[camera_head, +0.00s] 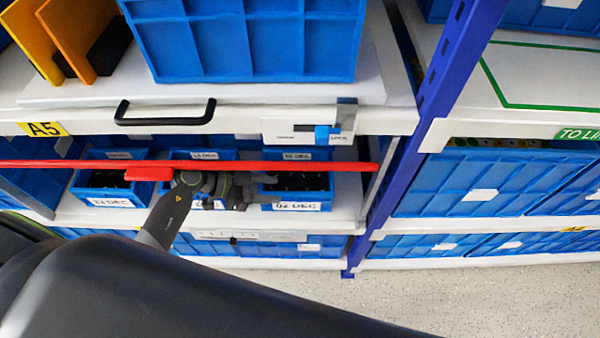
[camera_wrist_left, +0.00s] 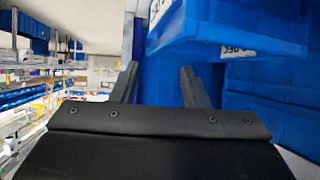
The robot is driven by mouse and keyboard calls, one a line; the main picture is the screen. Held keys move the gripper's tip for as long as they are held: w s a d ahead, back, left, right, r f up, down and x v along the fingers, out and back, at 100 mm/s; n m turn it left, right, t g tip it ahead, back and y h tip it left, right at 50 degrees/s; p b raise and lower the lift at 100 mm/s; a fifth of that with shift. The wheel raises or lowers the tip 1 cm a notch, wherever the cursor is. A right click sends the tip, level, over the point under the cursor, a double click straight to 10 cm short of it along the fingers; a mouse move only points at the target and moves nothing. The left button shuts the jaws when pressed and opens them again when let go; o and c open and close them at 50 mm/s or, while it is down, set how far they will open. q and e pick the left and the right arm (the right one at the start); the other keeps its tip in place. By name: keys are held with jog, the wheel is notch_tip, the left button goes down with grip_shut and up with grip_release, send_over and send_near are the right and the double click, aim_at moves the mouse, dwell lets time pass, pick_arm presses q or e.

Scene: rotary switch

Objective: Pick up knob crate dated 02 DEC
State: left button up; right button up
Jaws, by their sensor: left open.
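The knob crate dated 02 DEC (camera_head: 262,197) is a small blue open box with dark contents and a white date label on its front. It sits at the right end of the row on the middle shelf. My left gripper (camera_head: 238,192) is just left of this crate, in front of the middle crate. In the left wrist view its two fingers (camera_wrist_left: 160,75) are spread apart with nothing seen between them. A blue crate (camera_wrist_left: 230,28) with a partly cut label shows above the fingers; I cannot tell which crate it is. My right gripper is not in view.
A red bar (camera_head: 300,166) runs across the front of the crate row. Another small blue crate (camera_head: 80,191) stands at the left, and a middle one (camera_head: 200,155) is mostly hidden by my arm. A blue upright post (camera_head: 432,120) stands right of the shelf.

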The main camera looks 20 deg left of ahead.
aim_at(298, 193)
pick_arm(q)
jog(key=x, duration=0.6)
jog(key=shift+d+f+b, duration=0.1)
jog(key=shift+d+b, duration=0.2)
jog(key=shift+b, duration=0.05)
jog(key=shift+w+d+f, duration=0.1)
jog(key=shift+d, duration=0.1)
jog(key=c, duration=0.7)
grip_shut()
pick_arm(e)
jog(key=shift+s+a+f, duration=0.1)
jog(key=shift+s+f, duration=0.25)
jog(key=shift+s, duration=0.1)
